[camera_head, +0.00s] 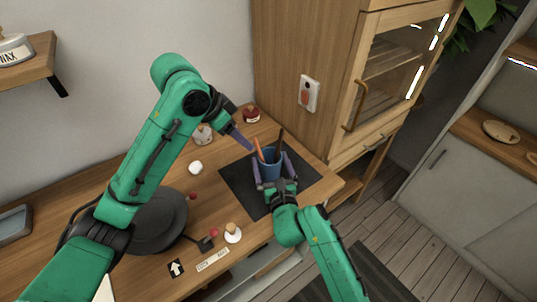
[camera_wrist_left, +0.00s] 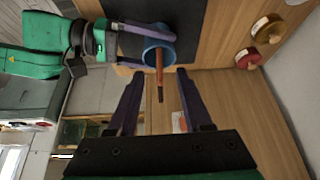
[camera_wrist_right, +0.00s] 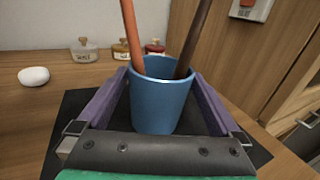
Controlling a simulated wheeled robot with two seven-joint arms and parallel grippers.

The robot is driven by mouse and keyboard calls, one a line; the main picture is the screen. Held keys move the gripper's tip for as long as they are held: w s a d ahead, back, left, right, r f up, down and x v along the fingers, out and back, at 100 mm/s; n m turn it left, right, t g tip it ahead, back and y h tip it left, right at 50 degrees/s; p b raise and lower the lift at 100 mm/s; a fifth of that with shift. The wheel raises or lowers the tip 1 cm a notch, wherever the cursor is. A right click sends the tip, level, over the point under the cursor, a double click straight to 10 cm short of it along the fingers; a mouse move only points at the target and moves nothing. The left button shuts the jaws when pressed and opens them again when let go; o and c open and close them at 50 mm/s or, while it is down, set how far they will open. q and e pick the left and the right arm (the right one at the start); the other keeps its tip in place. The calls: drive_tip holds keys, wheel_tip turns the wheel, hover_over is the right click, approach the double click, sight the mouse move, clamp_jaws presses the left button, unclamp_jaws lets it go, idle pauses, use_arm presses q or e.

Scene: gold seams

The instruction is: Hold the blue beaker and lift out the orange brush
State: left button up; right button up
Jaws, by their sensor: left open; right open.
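The blue beaker (camera_head: 271,167) stands upright on a dark mat (camera_head: 240,178). It holds the orange brush (camera_head: 259,150) and a dark brown brush (camera_head: 280,144); both handles stick up above the rim. My right gripper (camera_wrist_right: 159,75) is open, with one finger on each side of the beaker (camera_wrist_right: 160,103). I cannot tell whether the fingers touch it. My left gripper (camera_wrist_left: 156,75) is open above the beaker (camera_wrist_left: 158,48). In the left wrist view the orange brush (camera_wrist_left: 159,62) points up toward the gap between its fingers. The brush parts inside the beaker are hidden.
A wooden cabinet (camera_head: 300,50) rises right behind the mat. Jars with red (camera_head: 251,115) and pale (camera_head: 203,134) tones and a white round object (camera_head: 195,168) stand behind and left. A dark round plate (camera_head: 155,220) and an egg-like item on a white stand (camera_head: 233,233) lie nearer.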

sight(268, 153)
drive_tip(key=x, duration=0.4)
